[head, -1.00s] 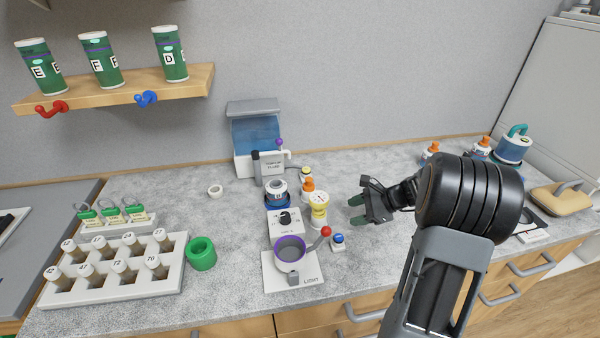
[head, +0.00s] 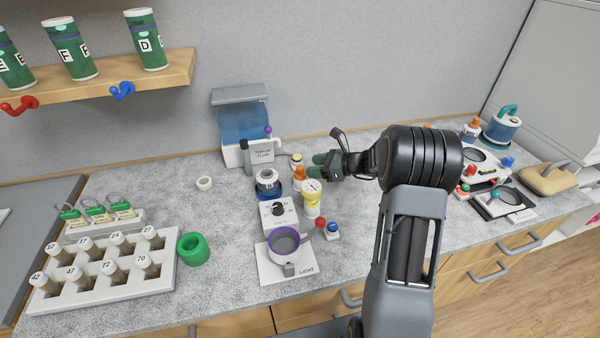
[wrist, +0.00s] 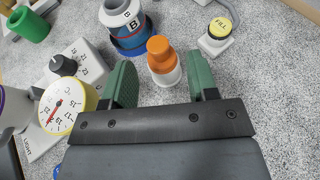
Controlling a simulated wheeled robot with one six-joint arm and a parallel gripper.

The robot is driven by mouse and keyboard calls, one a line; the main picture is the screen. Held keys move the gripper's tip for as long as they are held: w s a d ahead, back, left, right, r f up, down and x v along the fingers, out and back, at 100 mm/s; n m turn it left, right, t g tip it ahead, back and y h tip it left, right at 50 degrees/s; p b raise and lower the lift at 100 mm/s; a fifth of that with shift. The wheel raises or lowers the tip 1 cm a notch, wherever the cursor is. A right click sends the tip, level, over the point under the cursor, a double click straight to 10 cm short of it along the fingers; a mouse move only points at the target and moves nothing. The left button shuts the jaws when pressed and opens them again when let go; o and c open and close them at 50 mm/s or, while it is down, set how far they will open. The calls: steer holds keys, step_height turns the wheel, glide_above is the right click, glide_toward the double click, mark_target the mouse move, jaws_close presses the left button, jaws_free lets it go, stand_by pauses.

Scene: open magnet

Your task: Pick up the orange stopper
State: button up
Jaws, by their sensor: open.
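The orange stopper (wrist: 159,52) sits on a small white bottle (wrist: 166,76) that stands upright on the counter. In the wrist view my gripper (wrist: 162,82) is open, with one green finger on each side of the bottle and stopper; neither finger clearly touches it. In the head view the stopper (head: 299,172) shows just left of my gripper (head: 320,165), beside the yellow dial gauge. Another orange-topped bottle (head: 472,125) stands farther right on the counter.
Close by are the yellow gauge (wrist: 67,104), the bottle marked B (wrist: 122,15) in a blue holder, and the FILL button (wrist: 219,29). A white dial box (head: 278,213) stands in front.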

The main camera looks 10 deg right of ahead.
mark_target(300, 167)
steer(key=shift+p+x, duration=0.7)
steer(key=shift+x, duration=2.1)
steer(key=shift+s, duration=0.15)
steer(key=shift+c, duration=0.5)
steer(key=c, duration=0.9)
